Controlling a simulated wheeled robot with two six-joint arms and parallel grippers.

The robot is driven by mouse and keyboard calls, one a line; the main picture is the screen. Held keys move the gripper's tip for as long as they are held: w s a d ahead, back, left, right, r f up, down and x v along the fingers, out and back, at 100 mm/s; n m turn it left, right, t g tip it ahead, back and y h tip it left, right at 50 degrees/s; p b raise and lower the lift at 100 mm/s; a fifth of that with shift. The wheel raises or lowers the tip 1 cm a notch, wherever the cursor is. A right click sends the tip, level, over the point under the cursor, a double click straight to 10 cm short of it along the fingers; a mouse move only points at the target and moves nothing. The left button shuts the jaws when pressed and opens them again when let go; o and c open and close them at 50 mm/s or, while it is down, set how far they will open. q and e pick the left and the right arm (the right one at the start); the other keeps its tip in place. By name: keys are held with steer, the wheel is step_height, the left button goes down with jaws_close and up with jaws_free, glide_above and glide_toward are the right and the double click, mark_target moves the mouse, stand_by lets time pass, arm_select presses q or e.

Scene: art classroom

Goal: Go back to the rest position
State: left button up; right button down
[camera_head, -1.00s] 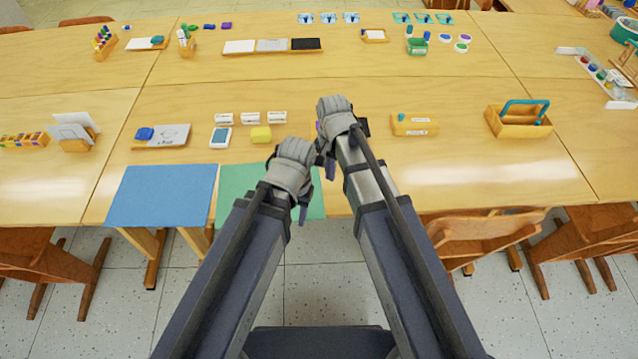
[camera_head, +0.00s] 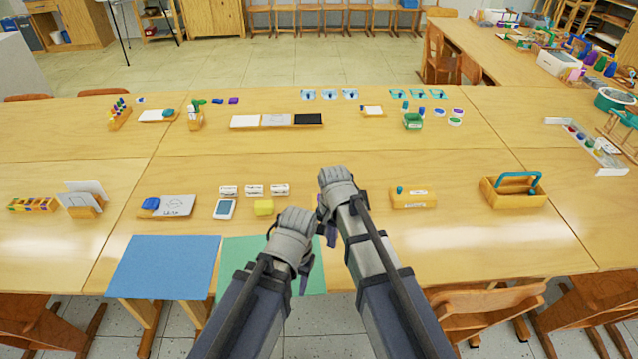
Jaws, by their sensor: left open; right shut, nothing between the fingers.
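My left gripper (camera_head: 305,278) is the lower one. It is over the right part of the green mat (camera_head: 245,252), and its fingers are open and largely hidden behind the grey wrist. My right gripper (camera_head: 328,226) is a little higher in the picture and to the right, over bare table. Its fingers are shut with nothing seen between them. The two grippers are close together near the front edge of the table (camera_head: 450,235).
A blue mat (camera_head: 165,267) lies left of the green one. Chairs (camera_head: 485,305) are tucked at the front edge.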

arm_select(q)
step_height(320, 180, up, 4)
steer(key=p, duration=0.4)
arm_select(e)
steer(key=s+d+r+n+h, duration=0.1)
steer(key=s+r+n, duration=0.3)
steer(key=s+n, duration=0.5)
steer(key=s+d, duration=0.1)
steer(key=s, duration=0.3)
steer(key=shift+s, duration=0.15)
